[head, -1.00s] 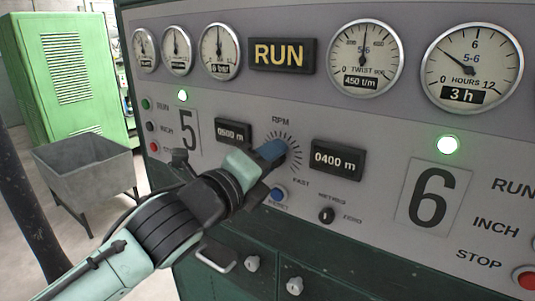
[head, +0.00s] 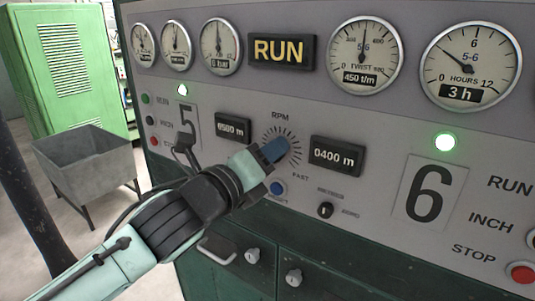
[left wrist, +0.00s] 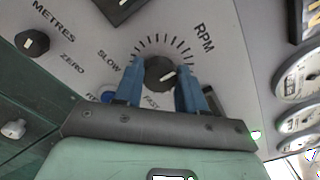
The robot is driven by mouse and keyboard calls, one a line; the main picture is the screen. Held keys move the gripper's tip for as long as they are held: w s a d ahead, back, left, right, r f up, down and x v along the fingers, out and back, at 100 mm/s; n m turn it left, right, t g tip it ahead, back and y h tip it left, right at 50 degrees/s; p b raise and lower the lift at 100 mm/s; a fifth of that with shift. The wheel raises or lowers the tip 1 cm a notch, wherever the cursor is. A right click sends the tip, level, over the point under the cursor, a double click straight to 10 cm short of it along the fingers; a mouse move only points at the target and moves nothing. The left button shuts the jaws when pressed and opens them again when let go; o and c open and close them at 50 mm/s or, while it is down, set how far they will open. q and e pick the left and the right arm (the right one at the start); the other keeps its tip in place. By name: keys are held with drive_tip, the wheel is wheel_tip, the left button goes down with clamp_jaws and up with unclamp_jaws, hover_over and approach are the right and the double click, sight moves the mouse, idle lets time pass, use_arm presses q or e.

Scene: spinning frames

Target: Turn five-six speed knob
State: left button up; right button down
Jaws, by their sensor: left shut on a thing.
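The five-six speed knob (left wrist: 160,72) is a dark round knob with a white pointer line on the grey panel. A ring of tick marks labelled RPM, SLOW and FAST surrounds it. In the left wrist view, it sits between the two blue fingers of my left gripper (left wrist: 162,84), and its pointer is toward the right finger. In the head view, my left gripper (head: 274,151) covers the knob, leaving part of the tick ring visible. The gripper is shut on the knob. My right gripper is not in view.
A 0400 m counter (head: 337,156) is close right of the gripper, and a 0500 m counter (head: 233,128) is on its left. A blue reset button (head: 278,188) and a metres-zero knob (head: 325,210) are below. A grey bin (head: 88,165) stands at left.

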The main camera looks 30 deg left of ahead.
use_arm(q)
drive_tip(key=o, duration=1.1)
drive_tip(key=shift+c, duration=0.2)
drive_tip(key=s+a+b, duration=0.1)
drive_tip(key=s+b, duration=0.1)
drive_tip(key=s, duration=1.1)
drive_tip(key=shift+s, duration=0.15)
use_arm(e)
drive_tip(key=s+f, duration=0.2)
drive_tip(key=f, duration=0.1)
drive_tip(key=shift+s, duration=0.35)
